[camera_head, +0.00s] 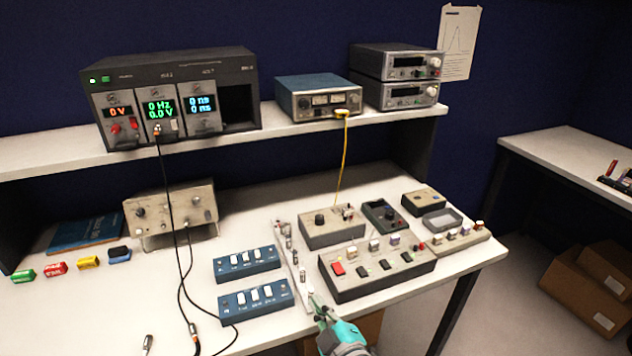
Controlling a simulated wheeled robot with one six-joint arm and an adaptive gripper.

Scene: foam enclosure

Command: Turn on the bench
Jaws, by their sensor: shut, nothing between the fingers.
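The work bench (270,210) carries instruments and control boxes. The modular instrument rack (180,70) on the shelf has a green light and lit displays reading 0 V, 0 Hz and 0.0 V, and 0 ns and 0 ms. My gripper (317,304) is at the bench's front edge, below and left of the red rocker. It is shut and empty. It appears apart from the rocker; whether it touches the bench is unclear.
A pale strip with small connectors (292,262) runs just behind my gripper. Two blue switch boxes (247,263) lie left of it. A black cable (172,200) and a yellow cable (343,160) hang from the shelf. Cardboard boxes (590,290) stand on the right floor.

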